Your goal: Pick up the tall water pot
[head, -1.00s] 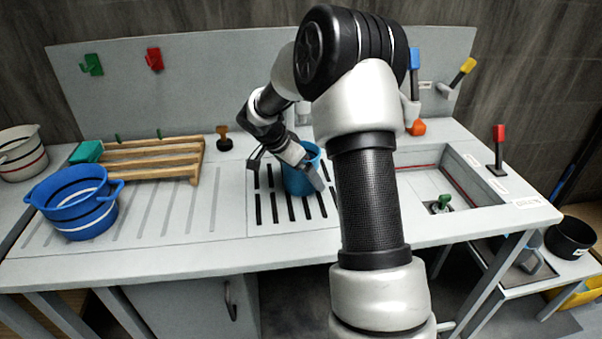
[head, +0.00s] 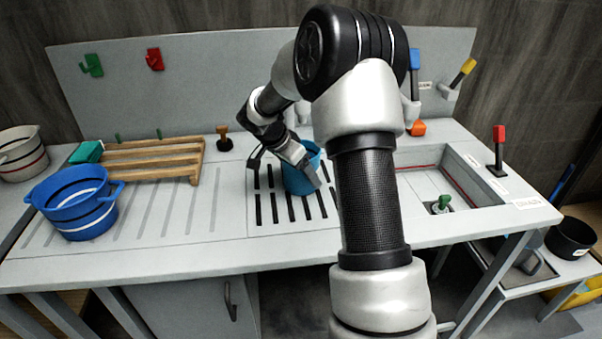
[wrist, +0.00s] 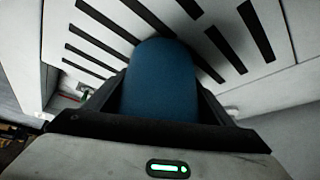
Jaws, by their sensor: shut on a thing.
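The tall water pot (head: 300,180) is a plain blue, upright-looking vessel on the slotted drain panel (head: 264,222) in the middle of the counter. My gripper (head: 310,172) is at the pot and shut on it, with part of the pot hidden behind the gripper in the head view. In the wrist view the blue pot (wrist: 160,80) fills the space between the dark fingers of my gripper (wrist: 158,100), with the slots behind it. I cannot tell whether its base touches the panel.
A blue striped bucket (head: 76,203) stands at the left, near a wooden rack (head: 150,158). A brown stamp-like object (head: 224,138) stands behind the panel. A sink (head: 440,172) lies to the right, with a red-topped lever (head: 498,150) beside it.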

